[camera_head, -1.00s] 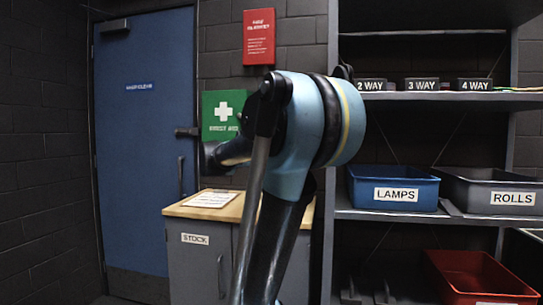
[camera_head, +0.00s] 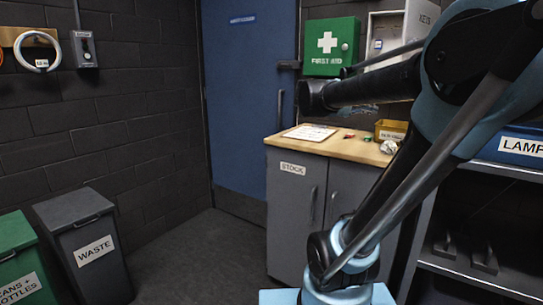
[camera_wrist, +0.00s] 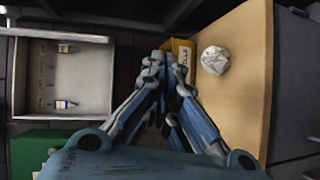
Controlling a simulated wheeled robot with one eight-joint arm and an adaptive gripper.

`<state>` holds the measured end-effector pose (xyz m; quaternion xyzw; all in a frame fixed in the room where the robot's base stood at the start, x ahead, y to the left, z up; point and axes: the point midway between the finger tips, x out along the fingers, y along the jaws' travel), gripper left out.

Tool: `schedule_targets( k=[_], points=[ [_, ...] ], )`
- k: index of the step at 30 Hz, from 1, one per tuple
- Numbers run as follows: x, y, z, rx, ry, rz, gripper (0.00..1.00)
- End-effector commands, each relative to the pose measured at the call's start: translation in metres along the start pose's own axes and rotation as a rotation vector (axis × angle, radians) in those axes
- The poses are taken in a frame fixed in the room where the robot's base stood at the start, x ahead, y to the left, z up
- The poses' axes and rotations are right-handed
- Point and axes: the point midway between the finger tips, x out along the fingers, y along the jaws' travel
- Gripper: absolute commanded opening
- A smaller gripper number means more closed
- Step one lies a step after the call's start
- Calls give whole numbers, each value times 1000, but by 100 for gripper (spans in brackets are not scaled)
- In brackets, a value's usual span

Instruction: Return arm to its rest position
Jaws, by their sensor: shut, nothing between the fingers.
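My gripper (camera_wrist: 162,62) shows in the wrist view with its fingertips together, shut and empty. A yellow box (camera_wrist: 180,50) and a crumpled white ball (camera_wrist: 215,60) on the wooden counter lie beyond and beside the fingertips there. In the head view my arm extends across the right side, above the STOCK cabinet (camera_head: 290,195). My gripper's fingers cannot be made out clearly in the head view.
The cabinet's wooden top (camera_head: 345,146) holds a paper sheet (camera_head: 310,133), small items and a yellow box (camera_head: 391,130). A green first aid box (camera_head: 331,47) and an open white wall box (camera_head: 388,38) hang above. A WASTE bin (camera_head: 85,245) stands left; shelves (camera_head: 490,268) stand right.

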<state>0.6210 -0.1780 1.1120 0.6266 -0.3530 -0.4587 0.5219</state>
Motion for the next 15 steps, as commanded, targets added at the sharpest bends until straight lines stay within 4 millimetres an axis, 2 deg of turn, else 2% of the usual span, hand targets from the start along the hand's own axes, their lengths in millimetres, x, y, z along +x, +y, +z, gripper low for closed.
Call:
schedule_targets(
  k=[3, 8, 11, 15],
  points=[
    [1, -63, 32, 40, -20, -183, 0],
    [-12, -148, 68, 101, -41, -434, 0],
    [-28, -198, 86, 143, -53, -590, 0],
    [-58, -265, 107, 205, -67, -809, 0]
  ],
)
